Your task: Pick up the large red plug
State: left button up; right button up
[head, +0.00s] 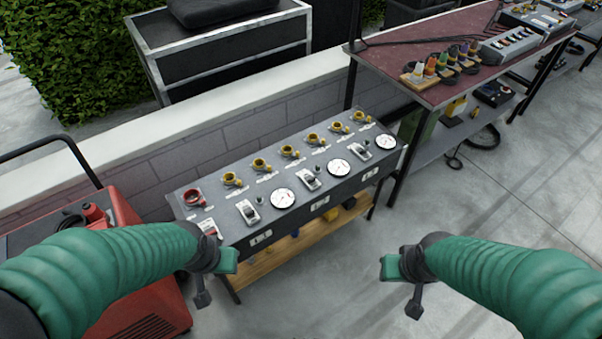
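A red plug-like piece (95,213) lies on top of the red cart at the left, beside a dark coiled cable; it is too small to be sure that it is the large red plug. A red ring-shaped socket (193,197) sits at the left end of the grey panel (268,205). My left gripper (214,278) hangs in front of the panel's left end, right of the cart. My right gripper (402,283) is over bare floor, right of the panel. Neither visibly holds anything; their finger openings are unclear.
The panel carries several yellow sockets, white gauges and switches, above a wooden shelf (270,262). The red cart (140,290) has a black handle. A dark red table (440,38) with several coloured plugs (430,66) stands at upper right. A low wall (200,120) runs behind.

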aim_at(92, 213)
jog(key=k+l+u, duration=0.15)
jog(key=u, duration=1.6)
